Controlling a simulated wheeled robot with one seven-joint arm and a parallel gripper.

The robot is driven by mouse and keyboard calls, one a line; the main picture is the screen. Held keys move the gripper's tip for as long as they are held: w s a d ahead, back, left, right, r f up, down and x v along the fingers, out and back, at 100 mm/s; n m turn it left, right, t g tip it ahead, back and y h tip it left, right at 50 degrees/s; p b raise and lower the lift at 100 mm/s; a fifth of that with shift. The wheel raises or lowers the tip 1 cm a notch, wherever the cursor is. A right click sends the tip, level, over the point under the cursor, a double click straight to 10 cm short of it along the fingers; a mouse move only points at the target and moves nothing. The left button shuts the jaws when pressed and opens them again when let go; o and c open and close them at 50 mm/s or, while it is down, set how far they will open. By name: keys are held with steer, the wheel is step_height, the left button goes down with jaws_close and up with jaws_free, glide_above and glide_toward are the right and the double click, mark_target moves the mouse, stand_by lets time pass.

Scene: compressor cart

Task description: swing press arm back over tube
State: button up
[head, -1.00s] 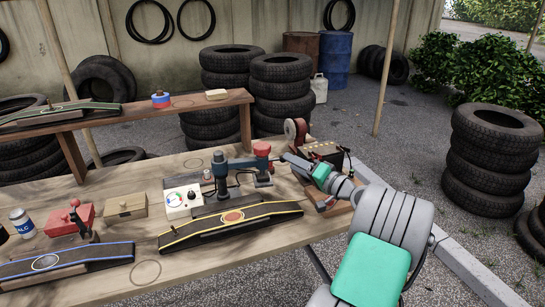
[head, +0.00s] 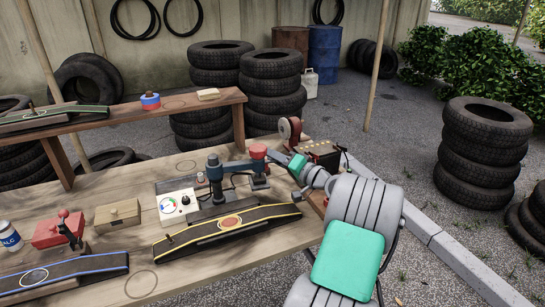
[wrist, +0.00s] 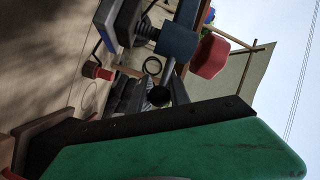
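The blue press (head: 215,180) stands behind a black tube strip with yellow edges (head: 195,236), which lies across a dark holder with an orange-red round patch in its middle. The press arm (head: 238,165) points right and away from the patch, with a red head (head: 257,152) at its end. My gripper (head: 273,155) is just right of the red head; I cannot tell if they touch. The wrist view shows the red head (wrist: 211,56) and a blue cylindrical part (wrist: 177,43) close by.
A red tape reel (head: 290,130) and a brown box (head: 319,150) are at the table's right end, near my arm. A blue-edged strip (head: 100,266) lies front left. A raised shelf (head: 185,103) is behind.

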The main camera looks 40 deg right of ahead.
jaws_close()
stand_by(0.9)
